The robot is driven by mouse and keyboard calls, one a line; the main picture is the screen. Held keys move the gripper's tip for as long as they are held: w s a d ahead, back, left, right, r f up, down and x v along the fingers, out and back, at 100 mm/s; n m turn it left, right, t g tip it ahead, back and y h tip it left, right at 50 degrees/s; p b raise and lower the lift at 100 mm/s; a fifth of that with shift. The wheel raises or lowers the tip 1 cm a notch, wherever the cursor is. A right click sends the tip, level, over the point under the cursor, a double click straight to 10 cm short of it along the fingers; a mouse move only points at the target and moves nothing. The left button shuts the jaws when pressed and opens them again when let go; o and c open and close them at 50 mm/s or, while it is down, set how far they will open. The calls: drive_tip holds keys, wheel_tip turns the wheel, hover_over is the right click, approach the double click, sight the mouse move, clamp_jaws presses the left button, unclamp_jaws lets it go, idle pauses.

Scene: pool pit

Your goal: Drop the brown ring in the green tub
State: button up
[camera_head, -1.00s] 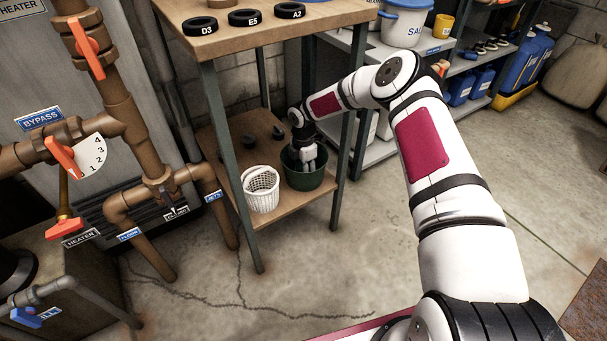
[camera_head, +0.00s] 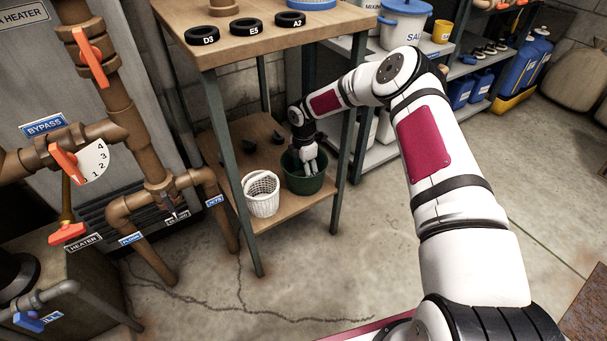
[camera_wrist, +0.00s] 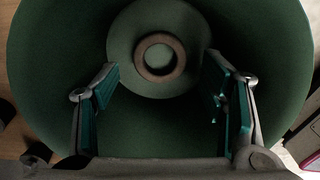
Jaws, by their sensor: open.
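The green tub (camera_head: 305,184) stands on the lower wooden shelf, right of a white basket. My gripper (camera_head: 311,167) points down into the tub's mouth. In the wrist view the tub's green inner wall (camera_wrist: 45,60) surrounds my gripper (camera_wrist: 161,68). Its two fingers are spread apart with nothing between them. The brown ring (camera_wrist: 139,57) lies flat on the tub's floor, beyond the fingertips and apart from them. The ring is hidden in the head view by the tub's wall and my gripper.
The white basket (camera_head: 262,194) stands close to the tub's left. Small dark objects (camera_head: 249,142) lie behind it on the shelf. Table legs (camera_head: 343,150) rise near my arm. Black rings marked D3 (camera_head: 201,36), E5 (camera_head: 243,26) and A2 (camera_head: 290,19) lie on the tabletop above.

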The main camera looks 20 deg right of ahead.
wheel_tip(320, 180, up, 5)
drive_tip(key=shift+r+p, duration=0.15)
drive_tip(key=shift+p, duration=0.75)
